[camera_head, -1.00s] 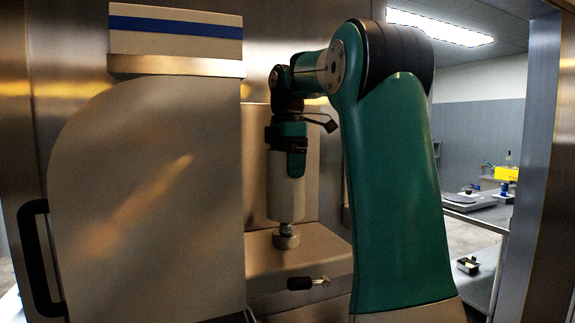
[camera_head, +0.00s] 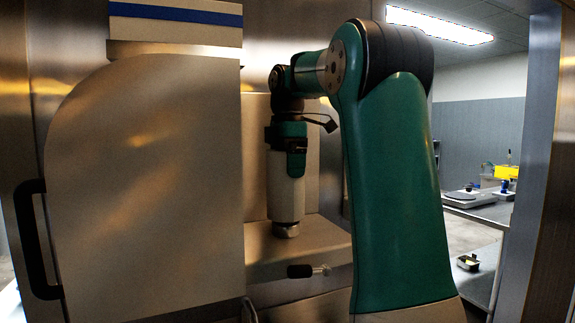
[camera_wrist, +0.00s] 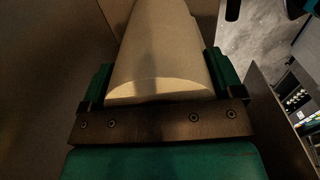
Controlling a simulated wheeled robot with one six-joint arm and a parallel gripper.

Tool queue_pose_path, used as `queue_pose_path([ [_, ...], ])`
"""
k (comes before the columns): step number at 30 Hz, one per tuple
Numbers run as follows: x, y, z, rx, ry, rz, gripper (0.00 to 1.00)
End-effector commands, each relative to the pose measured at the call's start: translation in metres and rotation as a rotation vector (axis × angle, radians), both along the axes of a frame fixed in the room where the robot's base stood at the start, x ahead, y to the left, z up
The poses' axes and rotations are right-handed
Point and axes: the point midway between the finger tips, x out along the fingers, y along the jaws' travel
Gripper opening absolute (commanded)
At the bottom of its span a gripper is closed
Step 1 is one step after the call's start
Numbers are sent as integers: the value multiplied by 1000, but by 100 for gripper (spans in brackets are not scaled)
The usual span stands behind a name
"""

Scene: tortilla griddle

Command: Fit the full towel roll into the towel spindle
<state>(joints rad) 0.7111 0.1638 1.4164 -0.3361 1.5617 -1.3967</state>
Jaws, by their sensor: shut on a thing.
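The towel roll (camera_head: 286,205), a pale upright cylinder, hangs below my gripper (camera_head: 288,165) in the head view. My gripper is shut on its upper part. In the wrist view the roll (camera_wrist: 158,60) lies between the two green fingers of my gripper (camera_wrist: 158,88), its near end face lit. The towel spindle shows only as a round metal base (camera_head: 287,231) right under the roll's lower end, on a metal ledge. Roll and base are in line and very close. Any rod inside the roll is hidden, and I cannot tell whether they touch.
A large rounded metal housing (camera_head: 150,190) with a black handle (camera_head: 38,240) stands close on the left. A metal wall is close behind. Benches (camera_head: 480,215) stand far right.

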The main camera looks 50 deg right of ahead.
Motion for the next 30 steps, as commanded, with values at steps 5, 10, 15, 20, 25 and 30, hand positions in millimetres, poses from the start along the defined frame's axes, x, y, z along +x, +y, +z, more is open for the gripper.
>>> queue_pose_path([
  [5, 0, 0, -6, -1, -1, 0, 55],
  [10, 0, 0, -10, -1, -1, 0, 55],
  [15, 0, 0, -11, -1, -1, 0, 98],
  [20, 0, 0, -11, 0, 0, 0, 100],
  [25, 0, 0, -8, 0, 0, 0, 100],
  [30, 0, 0, 5, 0, 0, -1, 100],
])
